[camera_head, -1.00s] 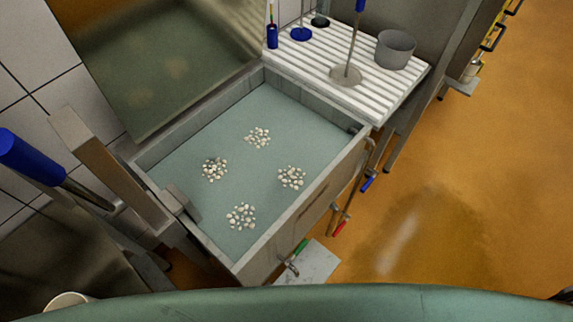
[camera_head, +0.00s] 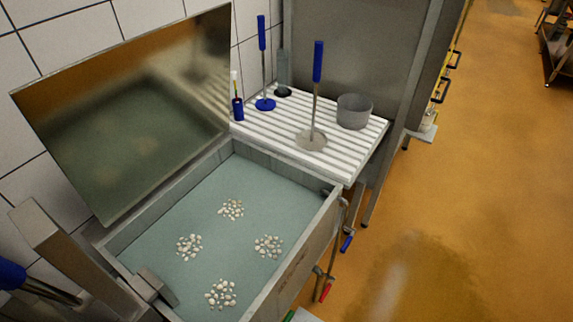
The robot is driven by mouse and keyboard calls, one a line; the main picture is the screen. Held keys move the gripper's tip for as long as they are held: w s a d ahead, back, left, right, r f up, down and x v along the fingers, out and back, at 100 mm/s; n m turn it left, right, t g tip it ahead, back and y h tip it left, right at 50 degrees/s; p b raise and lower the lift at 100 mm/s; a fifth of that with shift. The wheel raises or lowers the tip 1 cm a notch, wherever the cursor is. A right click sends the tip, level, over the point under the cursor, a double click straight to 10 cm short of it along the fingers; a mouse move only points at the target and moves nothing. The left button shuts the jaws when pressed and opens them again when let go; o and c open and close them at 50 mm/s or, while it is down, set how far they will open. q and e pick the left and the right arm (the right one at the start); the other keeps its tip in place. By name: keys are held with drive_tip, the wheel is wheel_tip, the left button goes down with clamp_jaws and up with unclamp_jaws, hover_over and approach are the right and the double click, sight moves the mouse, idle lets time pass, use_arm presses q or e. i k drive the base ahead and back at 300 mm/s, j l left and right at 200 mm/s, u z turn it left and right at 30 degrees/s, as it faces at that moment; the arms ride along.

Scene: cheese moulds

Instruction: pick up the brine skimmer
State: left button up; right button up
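A tool with a blue upright handle, a thin metal shaft and a round, flat grey disc at its foot stands on the white slatted drainboard; I take it for the brine skimmer (camera_head: 316,62). Its disc (camera_head: 311,140) rests on the slats. A second upright tool (camera_head: 262,34) with a blue handle and a blue disc stands behind it to the left. The two look alike in shape, and I cannot be sure from the picture which the task names. Neither of my grippers is in view.
The drainboard (camera_head: 364,159) also carries a grey round mould (camera_head: 354,111), a blue holder (camera_head: 238,108) and a dark bottle (camera_head: 283,72). In front is a vat (camera_head: 170,216) of greenish liquid with several white curd clusters. A raised metal lid (camera_head: 130,110) stands left. Orange floor is open at right.

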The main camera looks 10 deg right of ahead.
sight(312, 140)
drive_tip(key=i+l+u, duration=0.15)
drive_tip(key=l+u, duration=0.65)
drive_tip(key=i+j, duration=0.05)
